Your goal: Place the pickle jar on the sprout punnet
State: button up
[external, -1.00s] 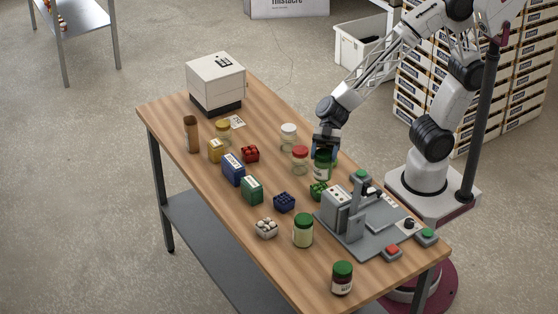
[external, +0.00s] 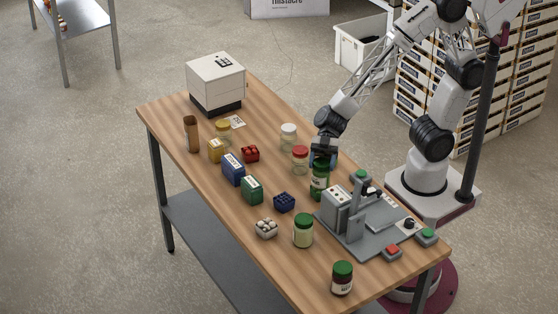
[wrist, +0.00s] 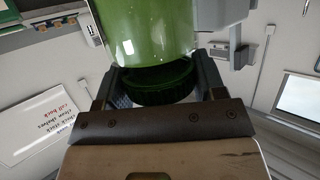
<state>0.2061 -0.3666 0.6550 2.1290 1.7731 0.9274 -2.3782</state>
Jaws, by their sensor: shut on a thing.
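The pickle jar (external: 319,182) is green with a pale label and is held upright, low over the right part of the table. My gripper (external: 324,160) is shut on its dark green lid. The wrist view shows the jar's shiny green body (wrist: 150,35) and its ribbed lid (wrist: 160,88) between my fingers. The sprout punnet cannot be made out now; the jar covers the spot where a small green punnet showed earlier. I cannot tell whether the jar touches it.
A grey machine (external: 345,215) stands close to the right of the jar. A red-lidded jar (external: 300,158) and a clear jar (external: 289,136) stand behind left. A blue punnet (external: 284,202), a white punnet (external: 266,228) and a green-lidded jar (external: 303,231) are in front.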

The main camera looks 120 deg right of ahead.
jog(key=shift+f, duration=0.15)
jog(key=o, duration=1.3)
jog(key=shift+o, duration=0.2)
jog(key=v, duration=1.2)
